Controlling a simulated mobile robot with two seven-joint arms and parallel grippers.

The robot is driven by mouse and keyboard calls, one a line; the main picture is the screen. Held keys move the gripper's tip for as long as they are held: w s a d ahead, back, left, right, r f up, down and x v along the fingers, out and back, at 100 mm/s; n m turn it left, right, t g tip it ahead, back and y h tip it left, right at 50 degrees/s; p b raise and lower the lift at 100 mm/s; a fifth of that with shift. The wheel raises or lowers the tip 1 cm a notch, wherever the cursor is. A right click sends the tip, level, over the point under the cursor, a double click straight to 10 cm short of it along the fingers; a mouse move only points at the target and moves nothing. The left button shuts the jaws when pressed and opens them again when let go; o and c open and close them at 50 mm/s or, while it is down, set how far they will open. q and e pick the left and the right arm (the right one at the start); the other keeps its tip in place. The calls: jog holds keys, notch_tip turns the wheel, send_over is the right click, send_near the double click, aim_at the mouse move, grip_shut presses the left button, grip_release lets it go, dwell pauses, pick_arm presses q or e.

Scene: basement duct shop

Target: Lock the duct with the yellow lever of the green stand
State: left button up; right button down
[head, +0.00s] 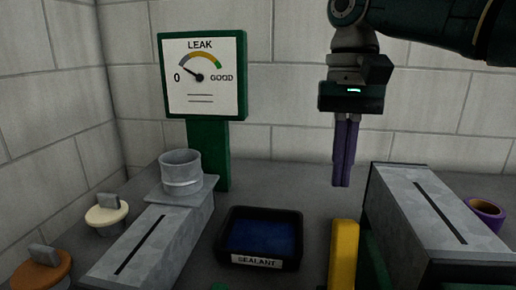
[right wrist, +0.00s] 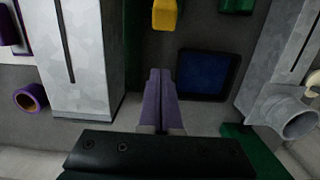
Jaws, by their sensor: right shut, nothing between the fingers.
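The yellow lever (head: 343,255) stands upright at the front middle, left of the right-hand grey duct (head: 440,210); its lower end is cut off by the frame. It also shows at the top of the right wrist view (right wrist: 165,14). Green parts of the stand (head: 374,262) show low beside that duct, mostly hidden. My right gripper (head: 342,184) points down with its purple fingers shut and empty, above and behind the lever and apart from it. The fingers also show in the right wrist view (right wrist: 160,72). My left gripper is not in view.
A second grey duct (head: 160,240) with a round collar (head: 181,172) lies at left. A black sealant tray (head: 261,261) sits between the ducts. A green-framed leak gauge (head: 203,76) stands behind, its needle near 0. White and orange caps lie far left; a purple ring (head: 487,213) lies right.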

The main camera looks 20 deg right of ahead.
aim_at(342, 269)
jog(key=shift+s+a+f+p, duration=0.4)
jog(key=shift+s+f, duration=0.2)
jog(key=shift+f, duration=0.1)
jog(key=shift+s+a+f+p, duration=0.35)
jog(key=shift+s+f, duration=0.25)
jog(key=shift+f, duration=0.05)
jog(key=shift+s+a+f+p, duration=0.4)
jog(key=shift+s+f, duration=0.2)
jog(key=shift+f, duration=0.1)
